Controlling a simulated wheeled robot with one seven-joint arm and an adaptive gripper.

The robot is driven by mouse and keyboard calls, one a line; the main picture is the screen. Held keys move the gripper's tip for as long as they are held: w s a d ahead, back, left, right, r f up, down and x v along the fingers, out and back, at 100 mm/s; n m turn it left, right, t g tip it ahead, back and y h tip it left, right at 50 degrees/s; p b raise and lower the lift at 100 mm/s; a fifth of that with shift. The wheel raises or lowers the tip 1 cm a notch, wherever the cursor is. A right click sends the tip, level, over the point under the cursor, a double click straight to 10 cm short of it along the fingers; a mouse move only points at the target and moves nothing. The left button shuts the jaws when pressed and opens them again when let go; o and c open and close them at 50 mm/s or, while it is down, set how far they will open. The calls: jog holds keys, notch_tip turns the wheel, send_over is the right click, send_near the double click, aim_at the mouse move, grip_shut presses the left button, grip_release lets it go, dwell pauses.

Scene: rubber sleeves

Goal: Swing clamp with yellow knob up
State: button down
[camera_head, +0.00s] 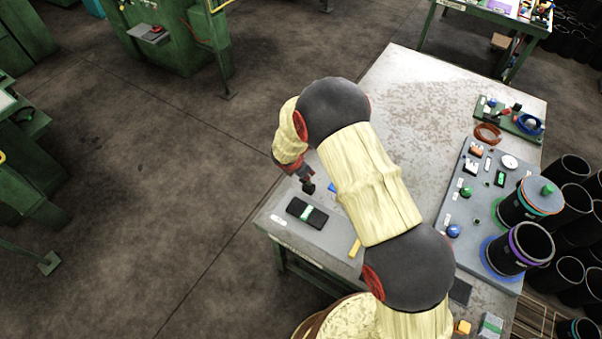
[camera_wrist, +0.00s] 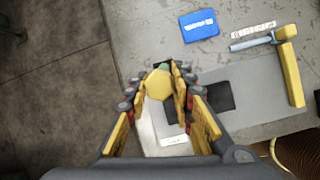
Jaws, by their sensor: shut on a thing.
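My gripper (camera_wrist: 160,76) has its two yellow-padded fingers closed on either side of a yellow knob (camera_wrist: 157,86) in the wrist view. A small green part shows just beyond the knob. A dark pad (camera_wrist: 217,97) lies on the grey plate, partly hidden by the right finger. In the head view my gripper (camera_head: 308,186) is low over the near-left end of the table, just above a black block with a green label (camera_head: 314,217). The knob and the clamp arm cannot be made out there.
A grey board with knobs (camera_head: 470,222) and dark cylinders (camera_head: 520,248) stand to the right.

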jog(key=shift+w+d+r, duration=0.15)
jog(key=shift+w+d, duration=0.25)
jog(key=shift+w, duration=0.3)
jog(key=shift+w+d+r, duration=0.1)
jog(key=shift+w+d, duration=0.3)
jog(key=shift+w, duration=0.3)
jog(key=shift+w+d+r, duration=0.15)
jog(key=shift+w+d, duration=0.25)
jog(key=shift+w, duration=0.4)
jog(key=c, duration=1.9)
grip_release()
jog(key=shift+d, duration=0.1)
jog(key=shift+o, duration=0.5)
jog(key=shift+w+d+f, duration=0.2)
jog(key=shift+w+f, duration=0.1)
jog(key=shift+w, duration=0.05)
jog(key=v, duration=1.2)
jog(key=shift+r, duration=0.1)
jog(key=shift+m, duration=0.3)
